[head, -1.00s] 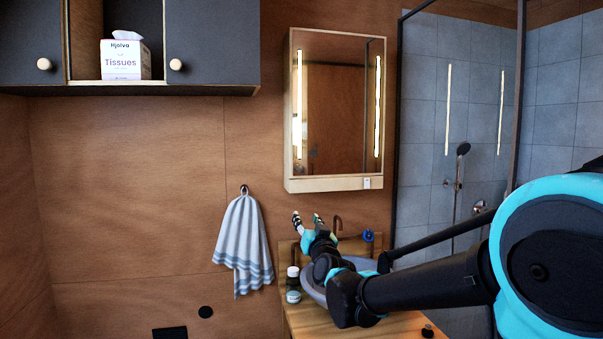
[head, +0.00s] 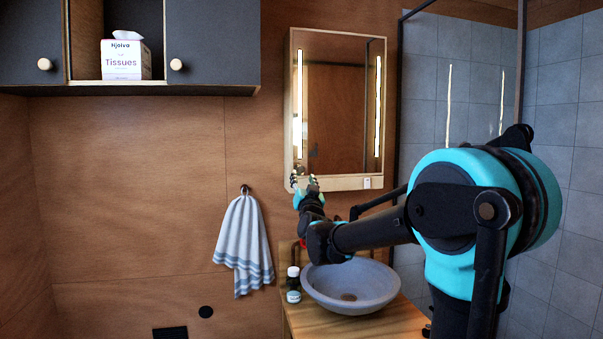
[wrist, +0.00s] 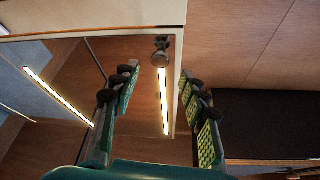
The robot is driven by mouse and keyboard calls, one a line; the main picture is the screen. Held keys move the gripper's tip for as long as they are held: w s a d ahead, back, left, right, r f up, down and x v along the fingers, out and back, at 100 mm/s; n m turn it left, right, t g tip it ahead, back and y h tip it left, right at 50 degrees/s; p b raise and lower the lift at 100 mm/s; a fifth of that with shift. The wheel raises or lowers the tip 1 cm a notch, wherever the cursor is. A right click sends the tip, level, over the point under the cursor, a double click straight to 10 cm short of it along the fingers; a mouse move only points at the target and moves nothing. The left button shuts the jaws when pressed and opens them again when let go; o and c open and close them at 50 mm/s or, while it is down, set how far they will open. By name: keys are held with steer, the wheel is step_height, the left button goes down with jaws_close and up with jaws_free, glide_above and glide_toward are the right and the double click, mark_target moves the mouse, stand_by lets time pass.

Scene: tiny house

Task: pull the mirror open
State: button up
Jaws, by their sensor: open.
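The mirror (head: 337,110) is the front of a pale wooden wall cabinet and has two vertical light strips. It looks shut. My gripper (head: 305,181) is at the mirror's lower left corner in the head view. I cannot tell whether a finger touches the mirror.
A round basin (head: 350,285) stands on a wooden counter (head: 300,318) below the mirror, with small bottles (head: 293,280) at its left. A striped towel (head: 243,245) hangs on the left wall. Dark cabinets (head: 215,45) with a tissue box (head: 126,60) are at upper left.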

mark_target(301, 170)
steer(key=shift+x, duration=2.75)
steer(key=shift+c, duration=0.3)
jaws_close()
steer(key=shift+d, duration=0.1)
